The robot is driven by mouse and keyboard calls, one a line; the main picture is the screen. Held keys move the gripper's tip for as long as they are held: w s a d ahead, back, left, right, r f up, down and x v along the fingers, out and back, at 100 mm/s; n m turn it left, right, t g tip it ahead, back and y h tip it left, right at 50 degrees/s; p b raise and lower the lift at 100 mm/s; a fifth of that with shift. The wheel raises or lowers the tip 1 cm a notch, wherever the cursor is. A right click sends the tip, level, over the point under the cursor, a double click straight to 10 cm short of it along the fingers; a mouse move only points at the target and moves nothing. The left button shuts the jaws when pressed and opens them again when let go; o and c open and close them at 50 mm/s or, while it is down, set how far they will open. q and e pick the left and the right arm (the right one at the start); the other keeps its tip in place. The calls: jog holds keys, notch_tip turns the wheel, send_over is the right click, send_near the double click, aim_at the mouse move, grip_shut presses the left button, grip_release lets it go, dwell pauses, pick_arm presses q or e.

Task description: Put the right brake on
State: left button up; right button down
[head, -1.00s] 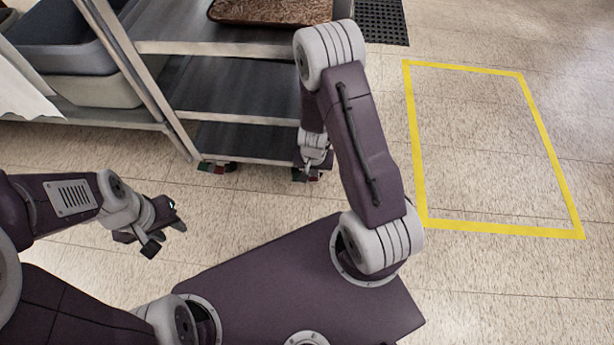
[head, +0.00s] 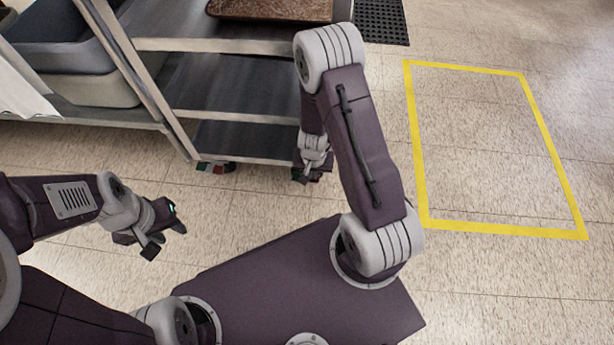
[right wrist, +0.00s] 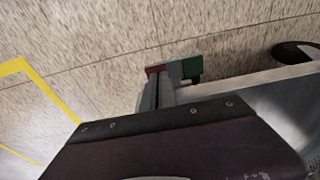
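The cart (head: 245,101) stands ahead of me with its shelves facing me. Its left brake pedal, red and green (head: 215,167), shows at the foot of the near left post. The right brake pedal (right wrist: 180,70), with a red part and a green part, shows in the right wrist view beyond my gripper's dark body. In the head view my right gripper (head: 307,174) is low at the cart's near right corner and mostly covers that pedal. Its fingers are too hidden to judge, and contact is unclear. My left gripper (head: 165,240) is open and empty over the floor.
A yellow floor outline (head: 421,150) lies to the right, empty inside. A brown tray (head: 270,9) lies on the cart top. Grey bins (head: 95,90) stand on a rack at left. A black mat (head: 381,22) lies behind. The floor right of the cart is clear.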

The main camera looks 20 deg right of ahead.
jog(key=shift+f, duration=0.2)
jog(key=shift+r, duration=0.1)
notch_tip(320, 180, up, 7)
jog(key=p, duration=0.7)
jog(key=s+a+r+n+p, duration=0.2)
jog(key=s+r+p, duration=0.1)
jog(key=r, duration=0.6)
jog(key=s+a+r+n+y+p, duration=0.1)
jog(key=s+r+n+p, duration=0.2)
jog(key=r, duration=0.7)
jog(key=s+a+r+n+p, duration=0.15)
jog(key=r+p, duration=0.25)
jog(key=r, duration=0.5)
notch_tip(320, 180, up, 37)
jog(key=p, duration=3.7)
jog(key=shift+s+a, duration=0.15)
jog(key=shift+s, duration=0.25)
